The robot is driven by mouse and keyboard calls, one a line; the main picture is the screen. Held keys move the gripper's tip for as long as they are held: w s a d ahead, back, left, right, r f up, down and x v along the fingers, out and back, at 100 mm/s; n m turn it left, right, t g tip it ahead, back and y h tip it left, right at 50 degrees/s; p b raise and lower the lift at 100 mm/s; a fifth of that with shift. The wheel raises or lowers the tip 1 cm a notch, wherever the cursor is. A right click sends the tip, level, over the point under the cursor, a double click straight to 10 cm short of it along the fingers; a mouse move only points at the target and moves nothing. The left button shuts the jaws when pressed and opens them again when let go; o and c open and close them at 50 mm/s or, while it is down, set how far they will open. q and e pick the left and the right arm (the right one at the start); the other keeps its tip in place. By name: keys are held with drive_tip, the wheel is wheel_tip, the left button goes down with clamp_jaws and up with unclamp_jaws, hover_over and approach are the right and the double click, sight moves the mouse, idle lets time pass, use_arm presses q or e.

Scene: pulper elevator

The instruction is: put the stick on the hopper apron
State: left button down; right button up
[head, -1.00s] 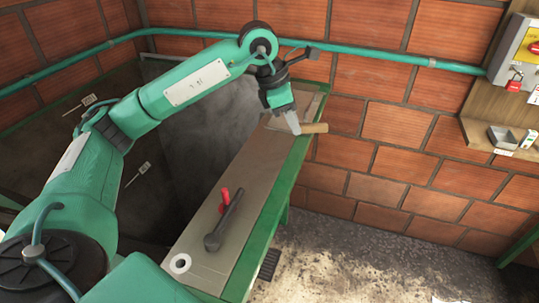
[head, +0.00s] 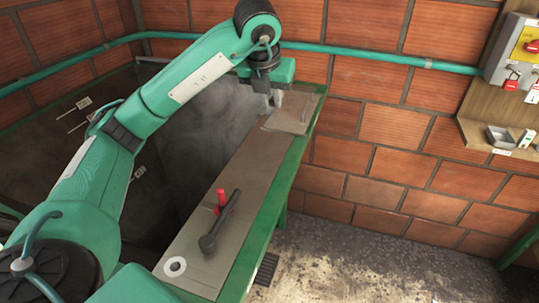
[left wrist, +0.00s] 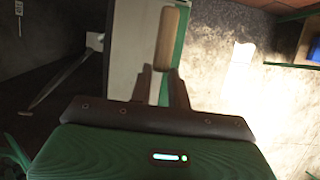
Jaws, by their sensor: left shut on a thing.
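The stick (left wrist: 172,38), a light wooden rod, shows in the left wrist view at the tips of my left gripper (left wrist: 162,82), over the apron and its green edge. My left gripper (head: 273,101) is shut on it, above the far end of the apron in the head view. The stick cannot be made out in the head view, where the gripper hides it. The hopper apron (head: 245,165) is a long grey-brown plate with a green rim. I cannot tell whether the stick touches it. My right gripper is not in view.
A red lever (head: 221,197) and a dark handle (head: 217,225) stand on the near half of the apron, with a white ring (head: 175,267) at its near end. The dark hopper pit lies left. A brick wall and green pipe (head: 390,62) stand behind.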

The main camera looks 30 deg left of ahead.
use_arm(q)
drive_tip(key=p, duration=0.3)
hover_over(272, 162)
drive_tip(key=s, duration=0.2)
drive_tip(key=f, duration=1.2)
drive_tip(key=shift+w+d+f, duration=0.2)
drive_tip(key=shift+w, duration=0.05)
drive_tip(key=shift+f, duration=0.55)
wheel_tip(272, 162, down, 3)
drive_tip(key=shift+f+p, duration=0.1)
drive_tip(key=shift+p, duration=0.6)
drive_tip(key=shift+f, duration=0.25)
drive_tip(key=c, duration=1.3)
unclamp_jaws()
